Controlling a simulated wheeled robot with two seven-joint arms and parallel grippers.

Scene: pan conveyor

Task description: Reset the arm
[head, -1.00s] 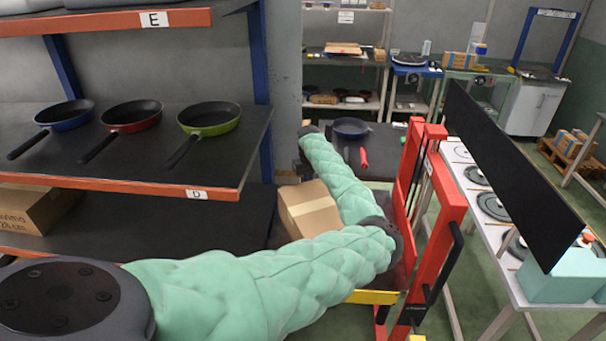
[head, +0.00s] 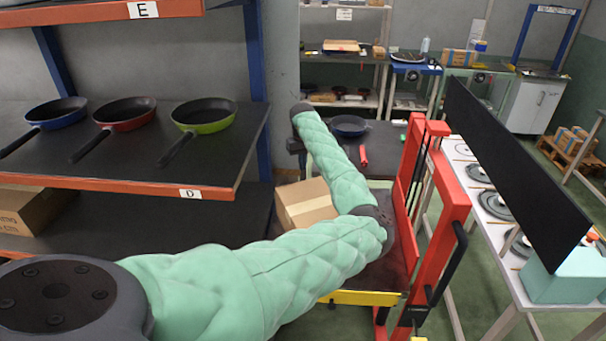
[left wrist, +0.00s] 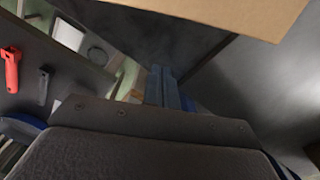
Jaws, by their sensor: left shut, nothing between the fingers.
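My left arm, in padded green covering, comes in from the lower left of the head view, bends at a dark elbow beside the red frame, and runs back up to a dark wrist end (head: 300,108). My left gripper (left wrist: 168,90) shows in the left wrist view, its blue-grey fingers together with nothing between them. In the head view the fingers cannot be made out clearly. My right gripper is in neither view.
A cardboard box (head: 305,204) lies close beside my forearm. A blue pan (head: 348,126) and a red handle (head: 363,156) are behind it. The red frame (head: 452,190) stands to the right. Several pans sit on the left shelf (head: 225,165).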

